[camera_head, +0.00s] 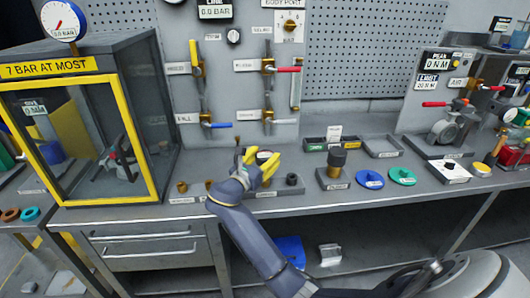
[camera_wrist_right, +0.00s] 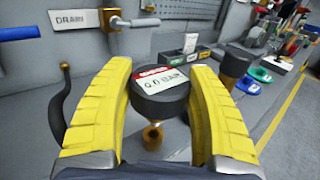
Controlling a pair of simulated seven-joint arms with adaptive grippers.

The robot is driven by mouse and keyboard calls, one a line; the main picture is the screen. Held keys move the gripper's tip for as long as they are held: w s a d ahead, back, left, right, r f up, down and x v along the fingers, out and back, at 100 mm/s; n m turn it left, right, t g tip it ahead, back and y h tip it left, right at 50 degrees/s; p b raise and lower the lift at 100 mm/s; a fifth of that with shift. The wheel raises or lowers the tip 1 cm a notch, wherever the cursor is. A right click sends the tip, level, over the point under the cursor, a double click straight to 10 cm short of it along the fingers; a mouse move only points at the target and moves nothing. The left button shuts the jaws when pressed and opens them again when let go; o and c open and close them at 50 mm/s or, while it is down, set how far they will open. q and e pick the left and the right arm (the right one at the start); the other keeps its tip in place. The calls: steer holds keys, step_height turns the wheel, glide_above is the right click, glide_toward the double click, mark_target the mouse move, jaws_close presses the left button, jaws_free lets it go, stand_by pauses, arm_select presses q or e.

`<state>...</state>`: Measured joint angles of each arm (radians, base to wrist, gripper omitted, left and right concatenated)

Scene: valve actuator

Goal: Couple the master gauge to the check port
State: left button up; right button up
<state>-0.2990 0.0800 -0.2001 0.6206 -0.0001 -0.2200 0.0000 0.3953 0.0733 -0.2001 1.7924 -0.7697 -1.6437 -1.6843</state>
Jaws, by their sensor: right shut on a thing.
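The master gauge appears to be the dark round gauge with a 0.0 BAR display (camera_wrist_right: 160,92) in the right wrist view. Its brass stem (camera_wrist_right: 152,136) points down. My right gripper (camera_wrist_right: 158,45) is shut on the gauge, with a yellow finger on each side. In the head view the right gripper (camera_head: 258,170) is over the front of the bench, below the valve panel, and mostly hides the gauge (camera_head: 264,155). I cannot tell whether the stem is clear of the fittings rack. No check port label is readable. My left gripper is not in view.
A yellow-framed case (camera_head: 77,65) stands at the left. A rack with brass fittings (camera_head: 182,187) lies along the bench front. The valve panel (camera_head: 225,100) rises behind.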

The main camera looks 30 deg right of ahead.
steer(key=shift+f, duration=0.55)
steer(key=shift+f, duration=1.7)
stand_by(1.6)
steer(key=o, duration=1.5)
steer(key=shift+o, duration=0.2)
steer(key=shift+r, duration=5)
